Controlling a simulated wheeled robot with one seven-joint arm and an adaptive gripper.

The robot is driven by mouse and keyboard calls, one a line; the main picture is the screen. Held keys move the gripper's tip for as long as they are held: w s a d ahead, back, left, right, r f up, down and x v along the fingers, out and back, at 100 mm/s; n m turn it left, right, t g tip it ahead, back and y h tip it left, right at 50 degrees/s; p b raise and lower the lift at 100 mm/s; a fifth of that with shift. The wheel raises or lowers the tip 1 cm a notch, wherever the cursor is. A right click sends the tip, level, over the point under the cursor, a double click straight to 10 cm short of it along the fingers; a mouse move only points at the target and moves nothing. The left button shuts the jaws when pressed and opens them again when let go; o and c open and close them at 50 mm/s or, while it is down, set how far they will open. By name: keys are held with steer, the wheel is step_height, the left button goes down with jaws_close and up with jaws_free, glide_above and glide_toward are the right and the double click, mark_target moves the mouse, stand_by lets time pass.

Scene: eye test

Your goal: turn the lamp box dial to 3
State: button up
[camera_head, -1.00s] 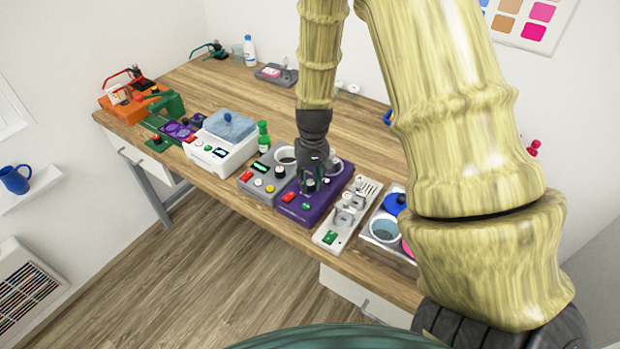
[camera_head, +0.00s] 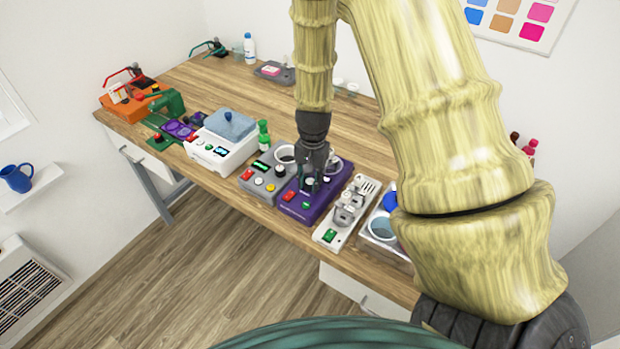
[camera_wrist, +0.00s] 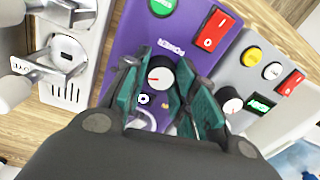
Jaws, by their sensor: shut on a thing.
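A purple box (camera_head: 297,209) stands near the front edge of the table, with a red rocker switch and a green button. My gripper (camera_head: 312,186) points down at the box. In the wrist view its teal-padded fingers (camera_wrist: 163,88) are shut on the dial, one on each side, hiding part of its rim.
A grey box (camera_head: 259,184) with buttons and a black knob stands close on the left. A pale tray (camera_head: 331,236) with metal parts stands close on the right. A white machine (camera_head: 222,154) is farther left. The table behind is mostly clear.

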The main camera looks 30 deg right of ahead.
mark_target(312, 181)
steer(key=shift+d, duration=0.1)
stand_by(0.4)
steer(key=o, duration=1)
steer(key=shift+o, duration=0.2)
steer(key=shift+r, duration=0.1)
step_height(312, 181, up, 12)
steer(key=shift+s, duration=0.2)
steer(key=shift+d, duration=0.1)
